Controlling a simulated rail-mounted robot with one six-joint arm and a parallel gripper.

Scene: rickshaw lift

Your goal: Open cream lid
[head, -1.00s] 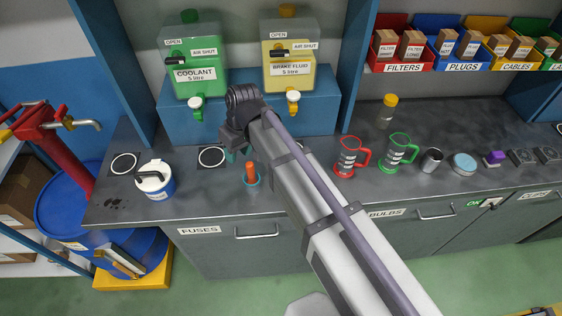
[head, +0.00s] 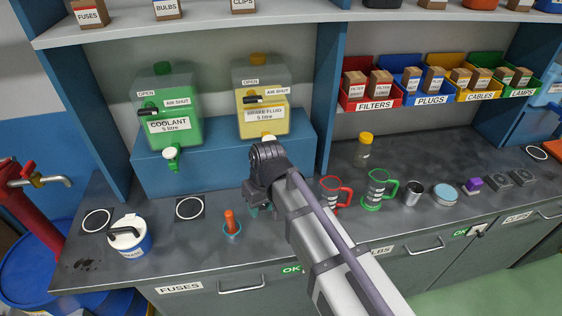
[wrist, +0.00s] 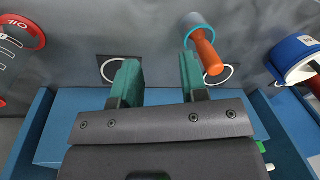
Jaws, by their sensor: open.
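A round, low tin with a light blue lid (head: 446,190) stands on the right of the counter, its lid seated on top. A blue tub (head: 131,248) with a white lid (head: 126,232) and dark handle stands at the far left; its lid is on. It shows partly at the right edge of the wrist view (wrist: 296,58). I cannot tell which is the cream. My gripper (wrist: 158,77) is open and empty, its two teal fingers apart above the counter. In the head view it is mostly hidden behind my arm, far from both containers.
An orange-handled tool (head: 231,222) in a teal holder stands close to my gripper. A red jug (head: 333,194), green jug (head: 377,188), yellow-capped bottle (head: 364,150) and metal cup (head: 412,194) stand to the right. Coolant (head: 168,115) and brake fluid (head: 262,108) tanks stand behind.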

